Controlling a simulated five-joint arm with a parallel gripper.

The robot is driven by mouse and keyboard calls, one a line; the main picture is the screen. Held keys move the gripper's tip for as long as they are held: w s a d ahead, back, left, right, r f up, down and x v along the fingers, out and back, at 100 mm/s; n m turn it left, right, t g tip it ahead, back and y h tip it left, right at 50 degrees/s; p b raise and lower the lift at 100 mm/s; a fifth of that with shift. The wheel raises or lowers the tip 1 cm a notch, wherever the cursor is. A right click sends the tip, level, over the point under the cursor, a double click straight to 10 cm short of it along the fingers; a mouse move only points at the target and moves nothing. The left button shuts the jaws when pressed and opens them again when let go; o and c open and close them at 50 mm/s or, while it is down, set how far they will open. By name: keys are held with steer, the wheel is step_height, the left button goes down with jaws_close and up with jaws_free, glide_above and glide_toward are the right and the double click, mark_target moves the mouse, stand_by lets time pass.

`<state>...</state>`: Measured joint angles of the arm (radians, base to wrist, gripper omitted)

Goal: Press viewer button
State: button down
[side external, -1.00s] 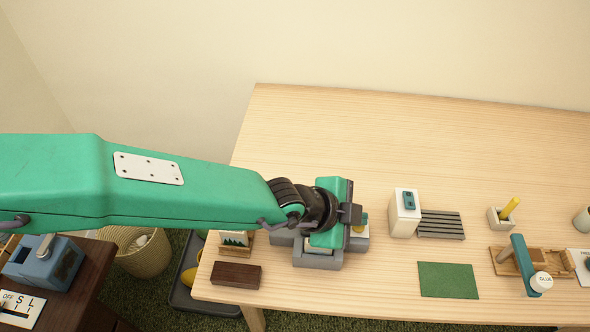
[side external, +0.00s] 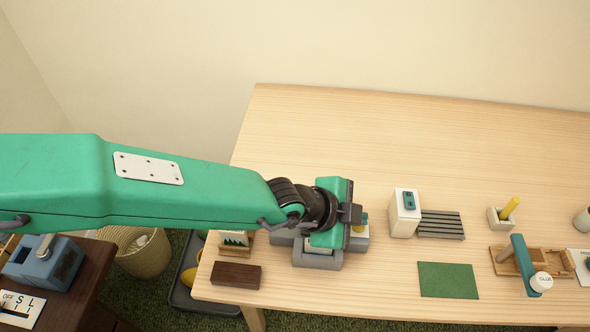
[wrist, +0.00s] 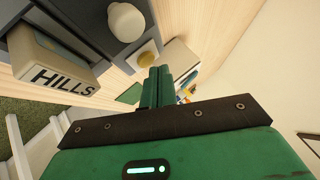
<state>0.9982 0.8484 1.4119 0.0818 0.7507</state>
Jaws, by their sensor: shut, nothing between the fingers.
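The viewer appears to be the grey device (side external: 317,260) near the table's front left; my gripper (side external: 335,215) is above it and hides much of it. In the wrist view, its grey body (wrist: 90,22) carries a white round knob (wrist: 126,21). Beside the knob is a round yellow button (wrist: 147,59) on a white plate. My gripper (wrist: 160,72) shows two green fingers pressed together, empty. The fingertips appear close to the right of the yellow button; I cannot tell whether they touch anything.
A dark brown block (side external: 236,275) and a small tree card (side external: 236,240) are at the left edge. To the right are a white box (side external: 405,213), a slatted rack (side external: 442,225), a green mat (side external: 448,280) and a yellow-handled item (side external: 510,208). The back of the table is clear.

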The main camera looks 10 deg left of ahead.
steer(key=shift+f, duration=0.45)
stand_by(0.6)
steer(key=shift+r, duration=0.55)
stand_by(0.3)
steer(key=shift+r, duration=2.9)
